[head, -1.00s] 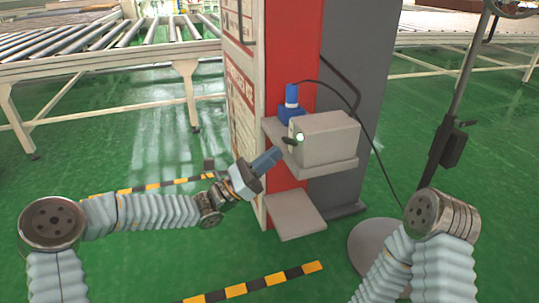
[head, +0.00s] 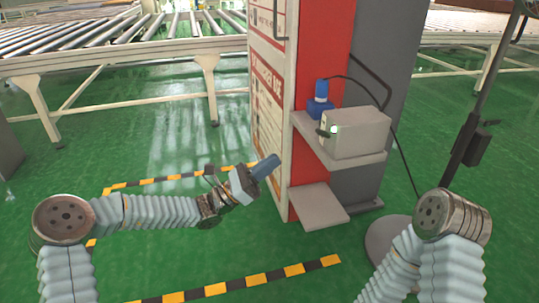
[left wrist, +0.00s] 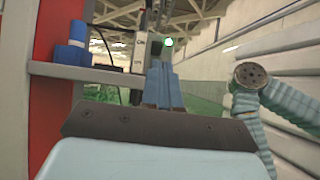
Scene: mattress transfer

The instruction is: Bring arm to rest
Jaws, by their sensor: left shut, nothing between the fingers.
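My left gripper (head: 266,166) is shut and empty in the head view. It points up and to the right, in front of the white side panel of the red and grey cabinet (head: 322,60), apart from the cabinet's shelf. In the left wrist view its closed blue fingers (left wrist: 161,80) stand together at the middle. My left arm comes in from the left, bent at the elbow. My right arm shows at the lower right, but its gripper is out of view.
A grey box (head: 357,132) with a green light and a blue device (head: 320,100) stand on the cabinet shelf. A dark pole stand (head: 470,130) is at the right. Roller conveyors (head: 110,50) run behind. Yellow-black tape (head: 250,283) marks the open green floor.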

